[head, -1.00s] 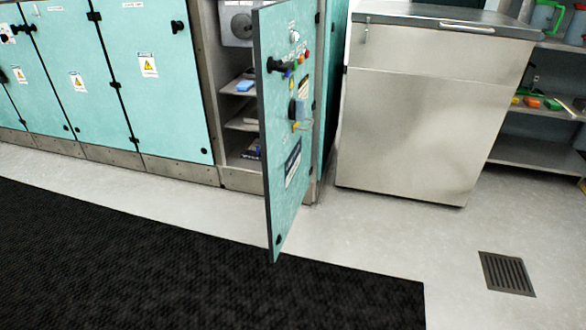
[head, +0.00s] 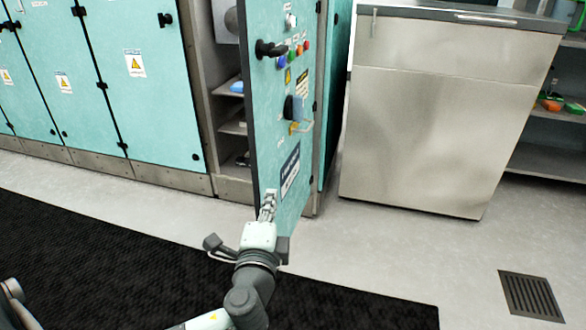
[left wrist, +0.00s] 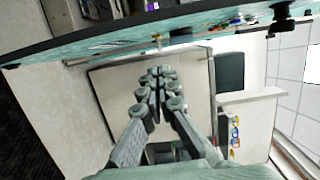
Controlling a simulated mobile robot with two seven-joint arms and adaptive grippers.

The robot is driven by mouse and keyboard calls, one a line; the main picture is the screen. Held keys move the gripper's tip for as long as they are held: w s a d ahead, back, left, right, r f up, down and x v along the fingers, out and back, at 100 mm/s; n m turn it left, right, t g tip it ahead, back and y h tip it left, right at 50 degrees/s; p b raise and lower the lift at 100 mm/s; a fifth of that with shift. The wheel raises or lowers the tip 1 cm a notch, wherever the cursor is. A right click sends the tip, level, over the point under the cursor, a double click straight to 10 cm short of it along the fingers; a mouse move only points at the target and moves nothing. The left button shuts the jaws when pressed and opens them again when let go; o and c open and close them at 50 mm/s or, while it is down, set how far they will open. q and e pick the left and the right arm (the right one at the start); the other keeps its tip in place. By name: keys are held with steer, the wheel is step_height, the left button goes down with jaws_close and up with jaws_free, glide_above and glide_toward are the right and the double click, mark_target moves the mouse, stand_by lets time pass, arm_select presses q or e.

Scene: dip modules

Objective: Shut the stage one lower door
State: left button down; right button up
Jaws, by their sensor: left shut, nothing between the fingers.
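The stage one lower door (head: 287,120) is a teal panel standing open, swung out from the cabinet towards me. It carries a black handle (head: 270,49), coloured buttons and a blue label. My left gripper (head: 268,200) is shut and empty, and overlaps the lower part of the door in the head view. In the left wrist view the gripper (left wrist: 156,75) points forward, with the door (left wrist: 190,32) edge-on across the top. I cannot tell whether the gripper touches the door. My right gripper is not in view.
The open compartment has shelves with a blue item (head: 237,87). Shut teal doors (head: 145,80) line the left. A steel cabinet (head: 425,110) stands at the right, with a shelf unit beyond. A black mat (head: 110,265) and a floor drain (head: 530,295) lie on the floor.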

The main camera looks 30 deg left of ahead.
mark_target(261, 166)
arm_select(q)
steer(key=shift+w+a+r, duration=0.2)
steer(key=shift+w+a, duration=1.75)
steer(key=shift+w, duration=0.15)
steer(key=shift+w+a+r, duration=0.2)
steer(key=shift+w+a, duration=1.75)
steer(key=shift+w, duration=0.1)
